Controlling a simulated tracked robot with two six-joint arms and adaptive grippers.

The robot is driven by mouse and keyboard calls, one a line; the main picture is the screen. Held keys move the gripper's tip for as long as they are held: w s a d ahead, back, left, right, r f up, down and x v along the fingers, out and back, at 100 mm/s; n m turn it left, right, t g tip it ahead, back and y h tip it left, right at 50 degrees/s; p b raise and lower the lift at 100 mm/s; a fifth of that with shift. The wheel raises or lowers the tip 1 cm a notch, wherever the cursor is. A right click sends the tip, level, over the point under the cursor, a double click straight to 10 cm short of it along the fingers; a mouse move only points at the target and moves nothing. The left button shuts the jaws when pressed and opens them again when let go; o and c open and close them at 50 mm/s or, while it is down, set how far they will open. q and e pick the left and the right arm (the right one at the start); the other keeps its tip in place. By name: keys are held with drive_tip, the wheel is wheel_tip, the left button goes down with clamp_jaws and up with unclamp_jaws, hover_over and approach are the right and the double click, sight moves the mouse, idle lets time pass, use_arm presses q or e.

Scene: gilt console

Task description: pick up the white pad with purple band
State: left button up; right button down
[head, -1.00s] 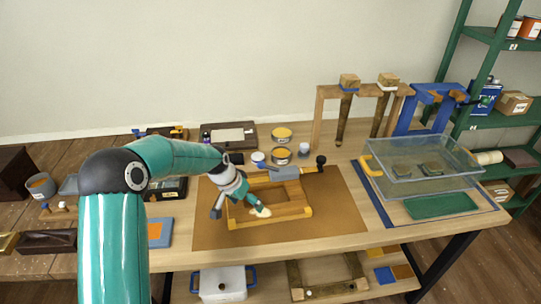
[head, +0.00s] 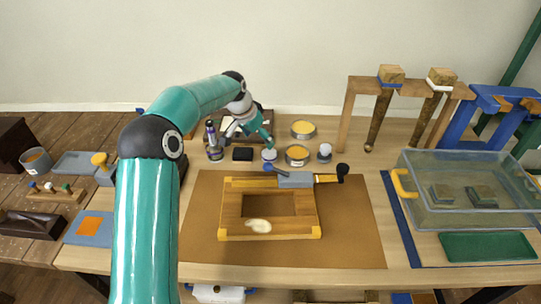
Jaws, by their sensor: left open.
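A small round white pad (head: 269,155) stands behind the wooden frame, with a bluish-purple part low on it; the exact hue is hard to tell at this size. My left gripper (head: 248,137) is open and empty, just behind and above the pad, with its teal finger close to it. I cannot tell whether they touch. A similar small white knob-like piece (head: 325,149) stands farther right, beside the tins. My right gripper is out of view.
A wooden frame (head: 231,205) with a pale patch lies on the brown mat (head: 350,225). A grey-bladed tool (head: 296,179) lies across its back edge. Yellow-topped tins (head: 297,154), a dark block (head: 242,154) and a bottle (head: 214,149) crowd the pad. A clear bin (head: 470,170) stands right.

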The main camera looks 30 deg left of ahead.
sight(269, 152)
use_arm(q)
drive_tip(key=x, duration=0.5)
drive_tip(key=shift+p, duration=0.3)
drive_tip(key=shift+w+f, duration=0.1)
drive_tip(key=shift+f, duration=0.25)
drive_tip(key=p+x, duration=0.1)
drive_tip(key=x, duration=0.1)
drive_tip(key=p+x, duration=0.1)
drive_tip(key=x, duration=0.1)
drive_tip(key=shift+w+d+f, duration=0.1)
drive_tip(key=shift+w+f, duration=0.1)
drive_tip(key=shift+w, duration=0.3)
drive_tip(key=shift+w+f, duration=0.1)
drive_tip(key=shift+f, duration=0.15)
drive_tip(key=c, duration=1)
drive_tip(key=shift+r, duration=0.15)
drive_tip(key=shift+c, duration=0.2)
